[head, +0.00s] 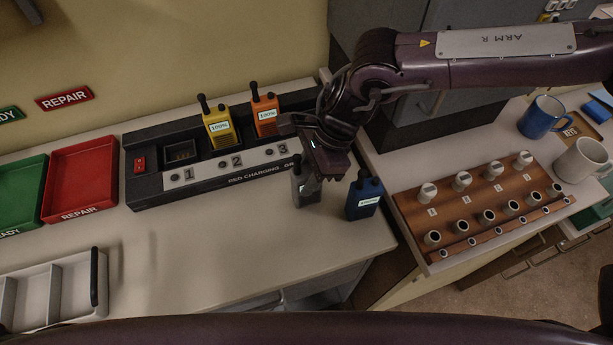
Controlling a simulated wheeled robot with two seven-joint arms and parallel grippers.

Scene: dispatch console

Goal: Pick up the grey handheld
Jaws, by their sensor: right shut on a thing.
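The grey handheld (304,187) is upright at the front right of the charging dock, left of a blue handheld. My right gripper (318,165) reaches down from the upper right and is shut on the grey handheld's upper part, hiding its top. I cannot tell whether the handheld's base touches the counter. My left gripper is not in the head view.
The blue handheld (364,197) stands close on the right. The charging dock (215,170) holds a yellow handheld (218,128) and an orange handheld (265,115). A wooden knob panel (480,210) lies right. Red tray (80,180) and white tray (50,290) are left. The front counter middle is clear.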

